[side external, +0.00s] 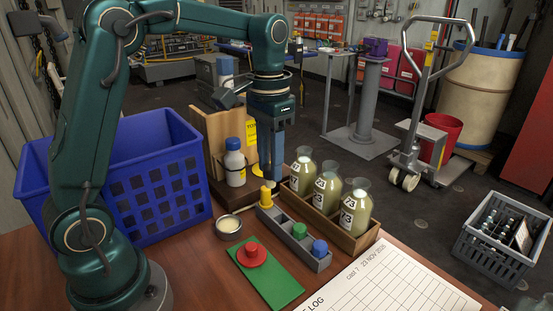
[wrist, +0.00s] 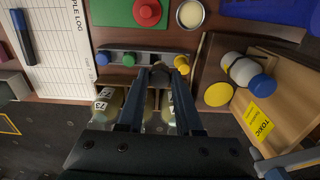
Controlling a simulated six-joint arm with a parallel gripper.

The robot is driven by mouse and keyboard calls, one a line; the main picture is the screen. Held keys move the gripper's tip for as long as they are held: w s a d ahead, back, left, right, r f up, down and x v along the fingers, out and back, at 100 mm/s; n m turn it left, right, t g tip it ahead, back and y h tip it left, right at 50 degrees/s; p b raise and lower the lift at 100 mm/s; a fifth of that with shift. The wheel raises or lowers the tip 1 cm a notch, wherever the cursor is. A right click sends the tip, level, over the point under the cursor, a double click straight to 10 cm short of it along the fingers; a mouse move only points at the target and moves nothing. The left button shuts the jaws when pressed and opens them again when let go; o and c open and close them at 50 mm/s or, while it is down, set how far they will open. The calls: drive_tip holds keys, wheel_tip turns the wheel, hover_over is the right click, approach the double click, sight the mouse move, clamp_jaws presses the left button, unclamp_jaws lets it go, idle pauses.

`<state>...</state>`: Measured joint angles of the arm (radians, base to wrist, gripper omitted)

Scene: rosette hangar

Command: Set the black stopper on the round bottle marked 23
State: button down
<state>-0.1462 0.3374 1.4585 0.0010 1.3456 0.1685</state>
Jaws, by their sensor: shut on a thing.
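My gripper (side external: 271,181) points down behind the yellow stopper (side external: 266,196), beside the bottles. In the wrist view its fingers (wrist: 160,76) are shut on a dark piece, the black stopper (wrist: 160,73), mostly hidden between them. Three round bottles of greenish liquid stand in a wooden crate (side external: 328,219): a left bottle (side external: 301,181), a middle bottle (side external: 324,194) and a right bottle (side external: 352,219). The grey rack (side external: 283,225) holds the yellow, green (side external: 299,231) and blue (side external: 319,247) stoppers.
A blue-capped white bottle (side external: 235,166) stands by a yellow TOXIC sign (wrist: 260,118). A blue basket (side external: 160,190) is left; a log sheet (side external: 400,286) lies right.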

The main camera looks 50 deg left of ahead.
drive_tip(key=shift+m, duration=0.3)
drive_tip(key=shift+w+d+f, duration=0.15)
drive_tip(key=shift+w+f, duration=0.2)
drive_tip(key=shift+f, duration=1.35)
drive_tip(key=shift+w+d+f, duration=0.1)
drive_tip(key=shift+w+f, duration=0.25)
drive_tip(key=shift+f, duration=1.35)
drive_tip(key=shift+w+d+f, duration=0.15)
drive_tip(key=shift+w+f, duration=0.2)
drive_tip(key=shift+f, duration=1.35)
drive_tip(key=shift+f, duration=0.3)
drive_tip(key=shift+c, duration=0.5)
unclamp_jaws()
drive_tip(key=shift+r, duration=0.15)
wheel_tip(320, 180, up, 7)
drive_tip(key=shift+r, duration=0.15)
drive_tip(key=shift+r, duration=0.1)
